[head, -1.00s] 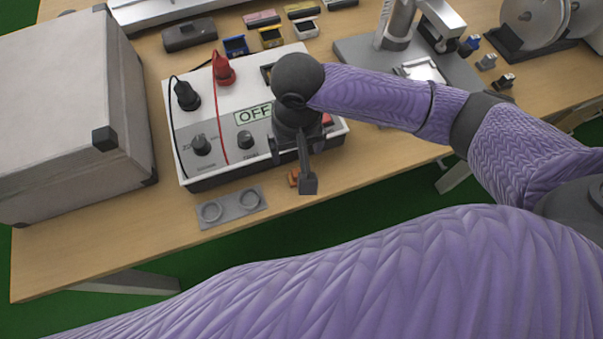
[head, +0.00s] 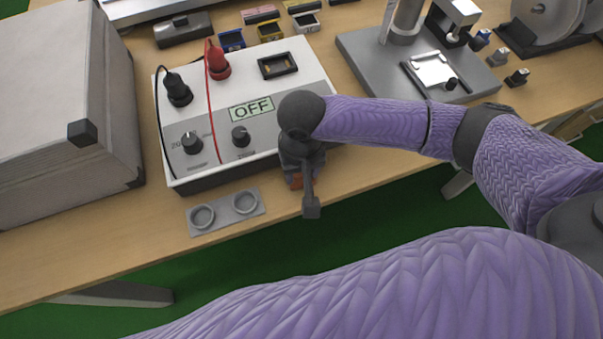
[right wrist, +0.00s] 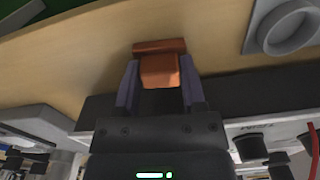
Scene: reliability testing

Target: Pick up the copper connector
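The copper connector (right wrist: 160,64) is an orange-brown block with a wider far part, seen in the right wrist view. In the head view only a small orange bit of it (head: 294,182) shows beside my gripper, by the front right corner of the tester box. My right gripper (right wrist: 159,85) points down at the table, with its two fingers on either side of the connector. The fingers look apart, with the connector between them and no clear grip on it. In the head view the gripper (head: 309,190) hides most of the connector. My left gripper is out of view.
The white tester box (head: 255,85) with an OFF display stands just behind the gripper. A grey two-ring holder (head: 223,211) lies to the left near the table's front edge. A large grey case (head: 60,130) fills the far left. The table (head: 120,235) has bare wood in front.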

